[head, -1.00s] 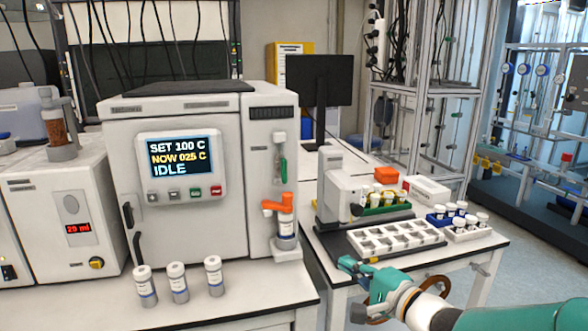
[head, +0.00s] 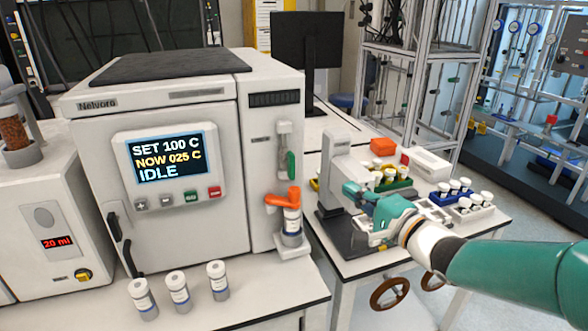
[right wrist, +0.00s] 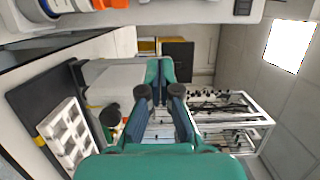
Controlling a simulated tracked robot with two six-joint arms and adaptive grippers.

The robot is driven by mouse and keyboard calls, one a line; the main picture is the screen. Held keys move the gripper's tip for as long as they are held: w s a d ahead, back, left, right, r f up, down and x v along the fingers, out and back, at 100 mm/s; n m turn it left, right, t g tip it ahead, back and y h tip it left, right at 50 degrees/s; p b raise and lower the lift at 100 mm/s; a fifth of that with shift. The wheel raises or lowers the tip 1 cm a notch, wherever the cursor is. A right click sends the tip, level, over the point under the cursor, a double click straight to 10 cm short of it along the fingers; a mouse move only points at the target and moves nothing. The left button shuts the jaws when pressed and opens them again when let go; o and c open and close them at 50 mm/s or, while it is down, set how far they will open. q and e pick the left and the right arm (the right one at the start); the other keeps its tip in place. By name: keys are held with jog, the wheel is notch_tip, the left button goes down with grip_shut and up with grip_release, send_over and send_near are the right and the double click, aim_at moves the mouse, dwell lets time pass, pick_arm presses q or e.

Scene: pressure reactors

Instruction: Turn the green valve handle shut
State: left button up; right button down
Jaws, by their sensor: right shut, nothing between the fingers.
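The green valve handle (head: 291,165) hangs upright on the narrow right panel of the white reactor cabinet (head: 180,225), below a small pale fitting. Just under it sits an orange clamp (head: 283,198) over a capped vial (head: 291,222). My right gripper (head: 352,192) is shut and empty. It appears to the right of the green handle, apart from it, in front of the white bench instrument. In the right wrist view its fingers (right wrist: 159,92) show with nothing held, and the green handle cannot be made out. My left gripper is not in view.
Several capped vials (head: 179,290) stand at the bench front. The side table holds a white instrument (head: 340,160), a white rack (right wrist: 68,135), and vial racks (head: 470,212). Brown handwheels (head: 390,293) sit below it. The screen (head: 170,156) reads IDLE.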

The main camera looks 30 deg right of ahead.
aim_at(290, 165)
jog(key=w+a+p, duration=0.1)
jog(key=w+a, duration=0.3)
jog(key=w, duration=0.7)
jog(key=shift+p, duration=0.35)
jog(key=shift+s+a, duration=0.1)
jog(key=shift+a, duration=0.05)
